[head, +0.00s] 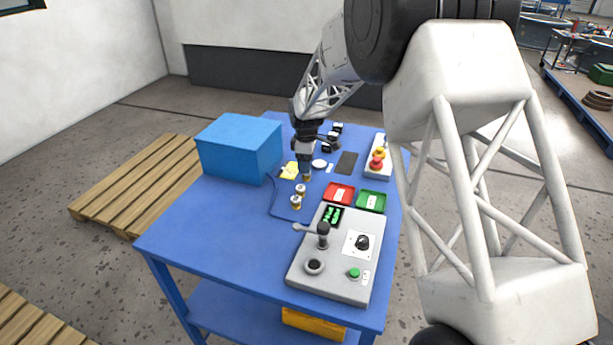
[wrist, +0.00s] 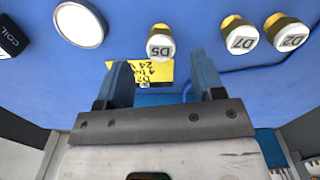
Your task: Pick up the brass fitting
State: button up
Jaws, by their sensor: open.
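Brass fittings with white caps stand on the blue table. In the wrist view one marked D5 (wrist: 160,42) is just beyond my fingertips, roughly centred between them. Two more, marked D7 (wrist: 239,35) and D2 (wrist: 287,33), stand to its right. In the head view two fittings (head: 300,189) (head: 296,202) stand clear, and another (head: 307,177) shows partly under my gripper (head: 304,163). My gripper (wrist: 159,62) is open, its two blue-grey fingers apart with nothing between them. The picture does not settle how high the fingertips are above the table.
A yellow note (wrist: 150,72) lies close by. A white disc (wrist: 78,24) and a black coil block (wrist: 10,38) are to the left. In the head view a blue box (head: 240,150), red tray (head: 338,192), green tray (head: 371,200) and grey control panel (head: 335,275) surround the fittings.

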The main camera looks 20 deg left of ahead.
jog(key=shift+f, duration=1.85)
jog(key=c, duration=1)
jog(key=shift+r, duration=0.1)
jog(key=shift+r, duration=1.5)
jog(key=shift+s+d+r, duration=0.15)
jog(key=shift+s+r, duration=0.05)
jog(key=shift+s, duration=0.1)
jog(key=s+d, duration=0.2)
jog(key=s, duration=0.2)
jog(key=s+d+r, duration=0.1)
jog(key=s+d, duration=0.2)
jog(key=s, duration=0.1)
jog(key=s+d, duration=0.3)
jog(key=s, duration=0.2)
jog(key=shift+s+r, duration=0.1)
jog(key=shift+r, duration=0.1)
jog(key=shift+c, duration=0.2)
